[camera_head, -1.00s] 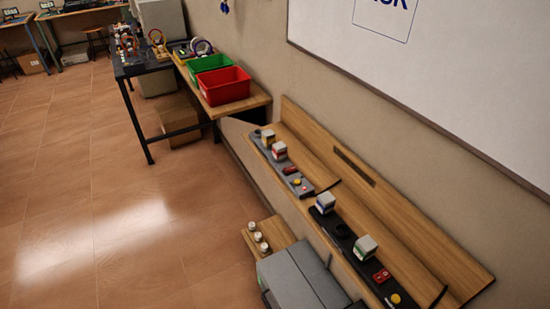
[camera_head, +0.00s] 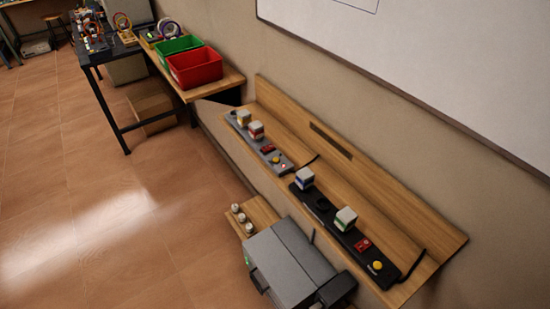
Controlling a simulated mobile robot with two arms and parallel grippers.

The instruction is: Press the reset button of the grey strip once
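The grey strip (camera_head: 262,147) lies on a wooden wall shelf, at its far left end. It carries two grey-topped cubes, one with a yellow band (camera_head: 243,117) and one with a red band (camera_head: 256,130). A red part (camera_head: 267,149), a small yellow button (camera_head: 275,158) and a glowing red spot (camera_head: 283,166) sit at its near end. No lettering is readable, so I cannot tell for sure which part is the reset button. Neither gripper shows.
A similar black strip (camera_head: 332,224) lies nearer on the wooden shelf (camera_head: 420,222), with a larger yellow button (camera_head: 377,265). A grey box-like unit (camera_head: 283,265) stands in front. A red bin (camera_head: 195,69) and green bin (camera_head: 178,47) stand behind. Floor at left is clear.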

